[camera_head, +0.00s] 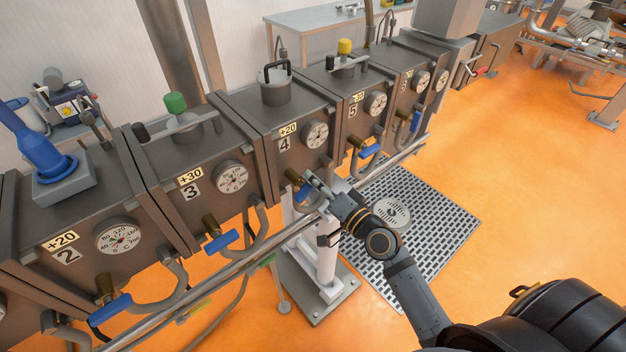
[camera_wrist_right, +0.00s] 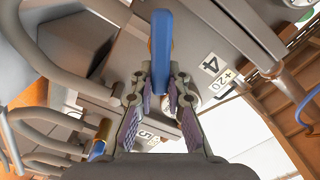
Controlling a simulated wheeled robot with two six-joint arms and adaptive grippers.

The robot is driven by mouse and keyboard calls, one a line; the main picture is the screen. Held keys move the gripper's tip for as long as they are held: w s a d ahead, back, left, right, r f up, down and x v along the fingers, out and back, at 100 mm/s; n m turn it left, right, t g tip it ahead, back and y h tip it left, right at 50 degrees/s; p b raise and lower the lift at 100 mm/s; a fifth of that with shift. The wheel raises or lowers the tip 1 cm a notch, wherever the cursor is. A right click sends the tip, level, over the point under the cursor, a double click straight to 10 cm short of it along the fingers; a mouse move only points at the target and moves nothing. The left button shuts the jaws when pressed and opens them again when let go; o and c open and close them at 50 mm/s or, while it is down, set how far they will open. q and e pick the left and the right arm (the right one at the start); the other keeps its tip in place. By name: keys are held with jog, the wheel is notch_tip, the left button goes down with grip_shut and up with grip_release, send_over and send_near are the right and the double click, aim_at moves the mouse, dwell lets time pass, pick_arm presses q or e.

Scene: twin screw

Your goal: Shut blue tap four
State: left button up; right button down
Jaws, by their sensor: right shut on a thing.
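The blue tap handle of box four (camera_head: 303,191) sits under the box labelled 4 (camera_head: 290,140), at the end of a brass valve. My right gripper (camera_head: 318,186) is at this handle and partly covers it. In the right wrist view the blue handle (camera_wrist_right: 160,45) stands between the two fingers of my right gripper (camera_wrist_right: 160,88), which is shut on it. The 4 label (camera_wrist_right: 210,65) shows right beside it. The left gripper is in neither view.
Neighbouring blue taps hang under box three (camera_head: 221,241), box two (camera_head: 110,309) and box five (camera_head: 369,151). A long metal rail (camera_head: 240,262) runs below the boxes. A floor grate (camera_head: 430,215) lies behind my right arm.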

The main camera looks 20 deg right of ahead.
jog(key=m, duration=0.2)
jog(key=f+m, duration=0.1)
jog(key=m, duration=0.3)
jog(key=shift+d+f, duration=0.2)
jog(key=shift+f, duration=0.05)
dwell(0.4)
jog(key=c, duration=1.3)
grip_release()
notch_tip(320, 180, up, 10)
